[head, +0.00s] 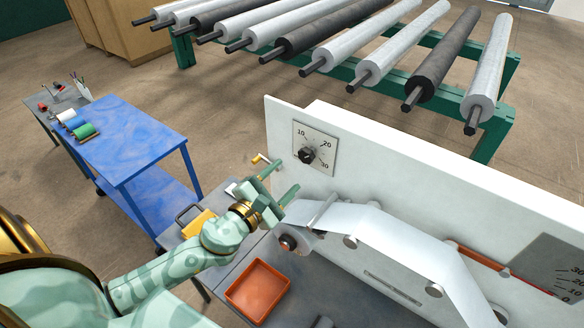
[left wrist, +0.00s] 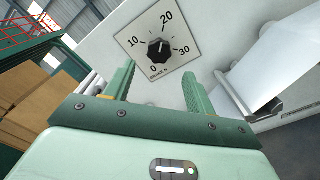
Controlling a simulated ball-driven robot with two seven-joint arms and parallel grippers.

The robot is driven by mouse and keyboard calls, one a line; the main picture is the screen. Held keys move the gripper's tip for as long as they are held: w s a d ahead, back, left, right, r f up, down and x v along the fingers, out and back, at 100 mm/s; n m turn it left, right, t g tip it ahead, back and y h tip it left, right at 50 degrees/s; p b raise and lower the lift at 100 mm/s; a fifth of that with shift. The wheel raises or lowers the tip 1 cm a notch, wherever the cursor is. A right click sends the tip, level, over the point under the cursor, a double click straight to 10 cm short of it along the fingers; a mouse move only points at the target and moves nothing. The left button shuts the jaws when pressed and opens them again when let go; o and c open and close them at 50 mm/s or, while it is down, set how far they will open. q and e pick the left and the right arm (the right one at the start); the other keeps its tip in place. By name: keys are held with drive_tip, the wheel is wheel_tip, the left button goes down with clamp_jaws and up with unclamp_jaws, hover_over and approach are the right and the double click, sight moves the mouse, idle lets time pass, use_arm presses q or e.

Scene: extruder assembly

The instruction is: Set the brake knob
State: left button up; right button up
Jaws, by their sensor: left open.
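The black brake knob (head: 307,155) sits on a square grey plate (head: 328,140) on the white machine panel. In the left wrist view the knob (left wrist: 159,50) is ringed by the marks 0, 10, 20 and 30. Its pointer setting is too small to read surely. My left gripper (head: 284,183) is in front of the panel, below and left of the knob in the head view. Its jaws (left wrist: 159,72) are open and empty, with the knob framed between and beyond the fingertips, apart from them. My right gripper is not in view.
A white web (head: 375,228) runs over rollers at right, toward a 0–30 scale (head: 567,283). An orange tray (head: 258,291) lies below. A blue table (head: 135,138) stands left; large rolls fill the rack behind.

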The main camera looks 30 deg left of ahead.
sight(304, 158)
use_arm(q)
drive_tip(key=w, duration=0.7)
drive_tip(key=shift+w+d, duration=0.2)
drive_tip(key=shift+d, duration=0.15)
drive_tip(key=shift+c, duration=0.2)
drive_tip(key=c, duration=0.7)
